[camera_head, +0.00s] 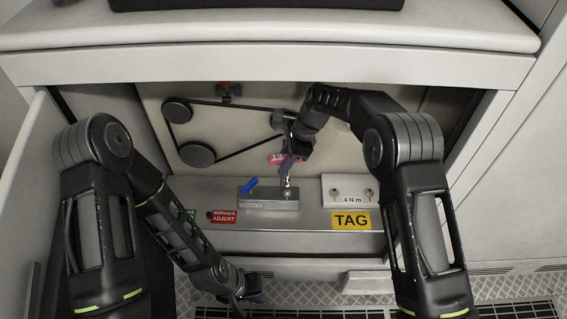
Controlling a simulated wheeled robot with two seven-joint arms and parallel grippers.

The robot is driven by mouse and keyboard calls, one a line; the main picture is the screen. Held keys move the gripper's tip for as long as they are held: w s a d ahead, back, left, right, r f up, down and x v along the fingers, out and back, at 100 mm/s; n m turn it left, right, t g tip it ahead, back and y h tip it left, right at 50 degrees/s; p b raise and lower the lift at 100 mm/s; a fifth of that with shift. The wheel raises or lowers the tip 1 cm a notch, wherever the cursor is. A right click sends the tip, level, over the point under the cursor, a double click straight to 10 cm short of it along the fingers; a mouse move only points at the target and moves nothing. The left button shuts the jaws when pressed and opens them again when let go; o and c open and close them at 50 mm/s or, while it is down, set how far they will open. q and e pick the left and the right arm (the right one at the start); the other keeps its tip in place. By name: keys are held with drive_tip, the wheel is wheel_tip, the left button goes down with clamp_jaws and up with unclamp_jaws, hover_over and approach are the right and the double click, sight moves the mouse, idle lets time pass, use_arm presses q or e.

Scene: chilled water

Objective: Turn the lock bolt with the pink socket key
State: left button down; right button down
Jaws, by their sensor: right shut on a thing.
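The pink socket key (276,158), marked 13, is in the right gripper inside the open compartment. My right gripper (288,156) is shut on it, and the gripper hides part of the key. Below the gripper, a metal shaft meets a bolt (287,191) on a grey block (262,204). I cannot tell whether the key's socket sits fully on the bolt. My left gripper (244,301) is low in front of the compartment, above the floor, apart from the key. Its fingers are too dark and small to read.
A blue lever (249,186) stands on the block's left end. A white "4 N m" plate (348,189), a yellow TAG label (351,221) and a red adjust label (223,216) are nearby. A belt with pulleys (197,155) is behind. The compartment's upper edge (250,68) overhangs.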

drive_tip(key=shift+r+p, duration=0.3)
drive_tip(key=shift+r, duration=0.5)
drive_tip(key=shift+f, duration=0.1)
